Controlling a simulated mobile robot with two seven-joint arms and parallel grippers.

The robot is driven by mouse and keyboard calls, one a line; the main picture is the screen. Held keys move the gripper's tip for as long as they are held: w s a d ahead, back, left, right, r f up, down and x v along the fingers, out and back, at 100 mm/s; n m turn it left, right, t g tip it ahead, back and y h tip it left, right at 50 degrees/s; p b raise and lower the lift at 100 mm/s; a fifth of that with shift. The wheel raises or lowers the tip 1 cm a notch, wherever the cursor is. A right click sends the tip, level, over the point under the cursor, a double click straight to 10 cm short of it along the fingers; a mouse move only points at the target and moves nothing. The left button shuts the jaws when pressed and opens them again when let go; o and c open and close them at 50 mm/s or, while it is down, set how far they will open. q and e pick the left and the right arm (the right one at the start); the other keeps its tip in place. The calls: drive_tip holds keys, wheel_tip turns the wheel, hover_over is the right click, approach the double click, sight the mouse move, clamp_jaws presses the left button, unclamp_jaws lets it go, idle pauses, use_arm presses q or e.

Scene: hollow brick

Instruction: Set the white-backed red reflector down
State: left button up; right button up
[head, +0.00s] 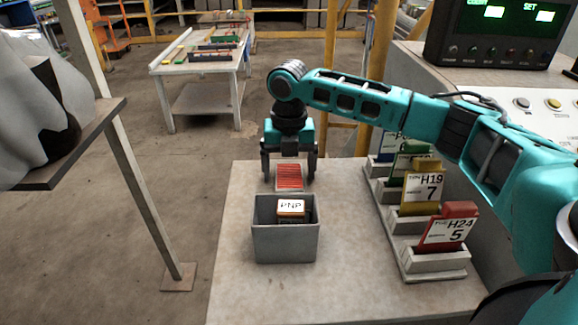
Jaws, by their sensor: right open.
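The white-backed red reflector (290,177) stands out as a red ribbed panel with a pale border, near the far edge of the table and just behind the grey bin. My right gripper (289,178) is above and around it, pointing down, with one finger on each side. The fingers are open, and gaps show between them and the reflector. The reflector appears to rest at table level, but its lower edge is close behind the bin rim, so its contact is hard to tell. My left gripper is not in view.
A grey bin (285,244) holds a box with a white label (291,206). A stepped grey rack (432,262) with coloured number cards stands at the right. A control panel (500,35) is behind it. The table (235,270) is clear left of the bin.

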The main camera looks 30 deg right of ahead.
sight(289, 174)
wheel_tip(289, 174, up, 12)
drive_tip(key=shift+r, duration=0.15)
idle(0.5)
idle(0.5)
